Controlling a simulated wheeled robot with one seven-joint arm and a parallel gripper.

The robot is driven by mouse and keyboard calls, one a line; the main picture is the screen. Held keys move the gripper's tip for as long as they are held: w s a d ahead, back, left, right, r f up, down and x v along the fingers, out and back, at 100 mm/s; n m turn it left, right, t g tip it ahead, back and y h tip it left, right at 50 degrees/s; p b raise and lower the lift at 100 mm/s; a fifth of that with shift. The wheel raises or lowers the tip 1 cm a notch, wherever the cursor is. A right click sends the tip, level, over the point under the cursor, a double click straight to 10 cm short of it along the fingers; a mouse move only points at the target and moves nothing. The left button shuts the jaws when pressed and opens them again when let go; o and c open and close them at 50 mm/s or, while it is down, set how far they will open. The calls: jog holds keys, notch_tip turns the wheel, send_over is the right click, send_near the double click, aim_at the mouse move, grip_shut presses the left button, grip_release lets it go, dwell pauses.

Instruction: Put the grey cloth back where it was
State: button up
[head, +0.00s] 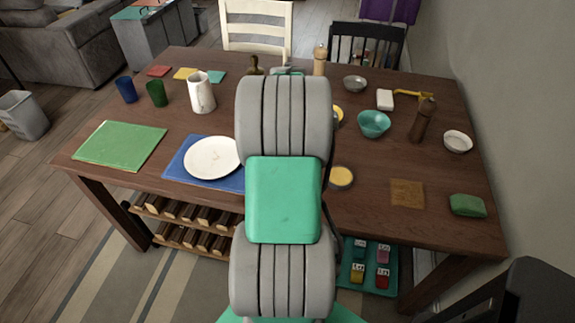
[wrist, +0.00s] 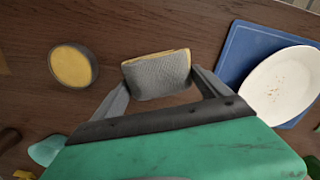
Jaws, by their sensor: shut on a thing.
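The grey cloth (wrist: 156,78) is a small grey textured piece with a yellow edge, seen in the wrist view. My gripper (wrist: 160,85) is shut on it, with one finger on each side. The cloth is over the brown wooden table (wrist: 200,25); I cannot tell how far above it is. In the head view my arm hides the gripper and the cloth, and the table (head: 290,208) spreads out on both sides of the arm.
A white plate (head: 212,157) on a blue mat (head: 175,165) lies left of my arm. A round yellow-filled dish (head: 341,177), a brown square patch (head: 407,194) and a green block (head: 467,205) lie to the right. A teal bowl (head: 374,124) stands farther back.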

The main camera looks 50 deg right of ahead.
jog(key=shift+w+d+f, duration=0.2)
jog(key=shift+w+f, duration=0.05)
jog(key=shift+f, duration=0.15)
jog(key=shift+w+d+f, duration=0.1)
jog(key=shift+f, duration=1.6)
jog(key=shift+f, duration=0.1)
jog(key=shift+f, duration=0.15)
jog(key=o, duration=1)
jog(key=shift+r, duration=0.2)
